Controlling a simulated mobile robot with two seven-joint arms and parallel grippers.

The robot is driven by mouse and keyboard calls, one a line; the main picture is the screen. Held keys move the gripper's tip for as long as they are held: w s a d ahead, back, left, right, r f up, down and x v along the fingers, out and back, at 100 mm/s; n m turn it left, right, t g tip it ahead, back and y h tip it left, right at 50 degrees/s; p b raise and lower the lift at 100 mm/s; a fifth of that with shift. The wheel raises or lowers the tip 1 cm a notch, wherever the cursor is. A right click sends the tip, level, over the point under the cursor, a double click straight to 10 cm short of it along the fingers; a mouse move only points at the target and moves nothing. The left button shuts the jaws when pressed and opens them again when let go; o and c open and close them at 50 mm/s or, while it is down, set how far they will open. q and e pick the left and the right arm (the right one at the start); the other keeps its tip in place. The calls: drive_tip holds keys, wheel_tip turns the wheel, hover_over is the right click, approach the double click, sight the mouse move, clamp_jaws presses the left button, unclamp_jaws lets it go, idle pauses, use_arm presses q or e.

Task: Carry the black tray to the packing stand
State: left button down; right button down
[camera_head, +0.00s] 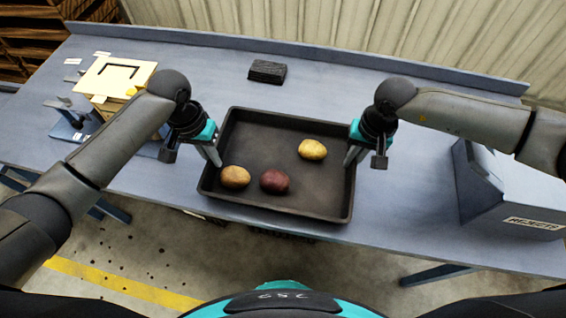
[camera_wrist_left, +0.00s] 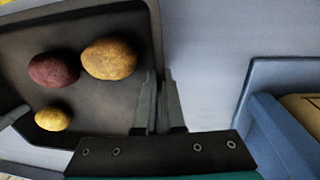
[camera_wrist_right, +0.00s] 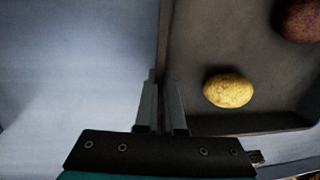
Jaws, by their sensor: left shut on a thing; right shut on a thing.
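The black tray (camera_head: 270,205) is on the blue-grey table in the head view, with its near edge by the table's front edge. In it lie a yellow potato (camera_head: 312,149), a brown potato (camera_head: 235,177) and a dark red potato (camera_head: 274,181). My left gripper (camera_head: 214,160) is shut on the tray's left wall, which shows between its fingers in the left wrist view (camera_wrist_left: 157,110). My right gripper (camera_head: 351,158) is shut on the right wall, seen also in the right wrist view (camera_wrist_right: 161,112). I cannot tell whether the tray is raised off the table.
A blue box labelled REJECTS (camera_head: 510,205) stands at the right. A yellow-topped stand (camera_head: 115,76) is at the back left, with small blue fixtures nearby. A dark block (camera_head: 267,71) lies behind the tray. The table (camera_head: 340,85) is clear around that block.

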use_arm(q)
drive_tip(key=shift+r, duration=0.2)
use_arm(e)
drive_tip(key=shift+r, duration=0.2)
